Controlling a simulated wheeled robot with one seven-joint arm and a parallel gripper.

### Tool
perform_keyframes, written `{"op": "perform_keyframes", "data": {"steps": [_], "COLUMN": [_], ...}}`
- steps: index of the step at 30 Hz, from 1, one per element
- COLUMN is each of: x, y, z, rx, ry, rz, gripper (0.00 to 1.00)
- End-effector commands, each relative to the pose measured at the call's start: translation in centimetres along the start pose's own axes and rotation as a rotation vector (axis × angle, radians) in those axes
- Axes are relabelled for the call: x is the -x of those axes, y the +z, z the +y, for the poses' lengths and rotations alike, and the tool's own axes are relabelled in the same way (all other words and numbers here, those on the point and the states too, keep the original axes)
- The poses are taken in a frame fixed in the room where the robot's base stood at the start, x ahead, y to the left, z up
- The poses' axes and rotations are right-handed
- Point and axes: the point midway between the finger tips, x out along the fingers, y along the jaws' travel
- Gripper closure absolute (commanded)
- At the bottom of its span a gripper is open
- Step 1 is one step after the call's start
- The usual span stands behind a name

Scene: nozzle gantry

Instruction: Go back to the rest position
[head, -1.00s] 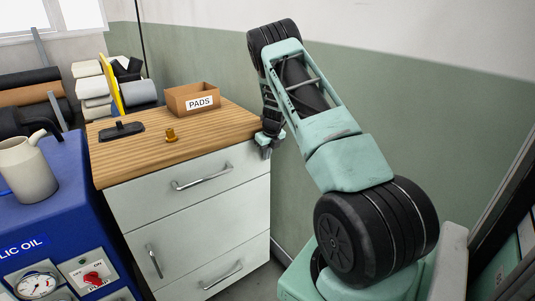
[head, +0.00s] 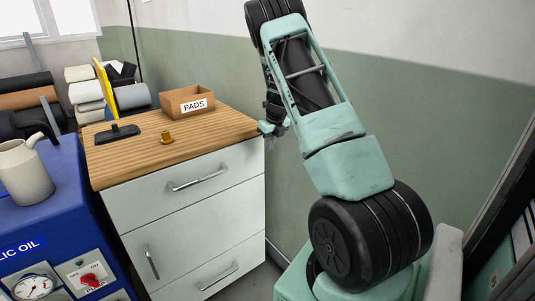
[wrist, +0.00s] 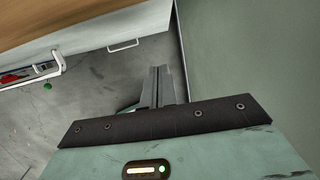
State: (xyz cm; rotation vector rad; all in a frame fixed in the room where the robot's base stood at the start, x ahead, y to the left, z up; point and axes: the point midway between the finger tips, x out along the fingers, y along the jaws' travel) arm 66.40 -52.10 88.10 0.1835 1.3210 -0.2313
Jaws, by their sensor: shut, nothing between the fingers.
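My gripper (head: 269,138) hangs beside the right edge of the wooden-topped cabinet in the head view, partly hidden behind my arm. In the wrist view my gripper's fingers (wrist: 158,88) are together with nothing between them, above the grey floor. My arm is raised and bent, with its elbow at the top of the head view.
The cabinet (head: 195,210) bears a PADS box (head: 187,103), a brass nozzle-like piece (head: 166,138) and a black tool (head: 117,134). A blue oil unit (head: 65,205) with a beige jug (head: 24,172) stands at left. The green wall (head: 400,130) is behind my arm.

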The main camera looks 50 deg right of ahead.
Motion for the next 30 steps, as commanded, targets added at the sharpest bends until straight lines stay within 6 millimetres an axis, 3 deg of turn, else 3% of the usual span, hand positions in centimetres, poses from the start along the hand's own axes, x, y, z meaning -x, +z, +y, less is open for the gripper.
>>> {"op": "perform_keyframes", "data": {"steps": [6, 14, 17, 20, 25, 30], "x": [1.9, 2.1, 2.3, 3.0, 5.4, 8.7], "y": [0.0, -0.1, 0.2, 0.8, 0.7, -2.1], "z": [0.1, 0.0, 1.2, 4.9, 16.1, 27.9], "rx": [-0.001, -0.001, 0.041, 0.178, 0.628, 1.164], "ry": [0.001, 0.001, 0.012, 0.047, 0.148, 0.251], "rz": [0.000, 0.001, 0.001, 0.000, -0.011, -0.042], "gripper": [1.00, 1.00, 1.00, 1.00, 1.00, 1.00]}}
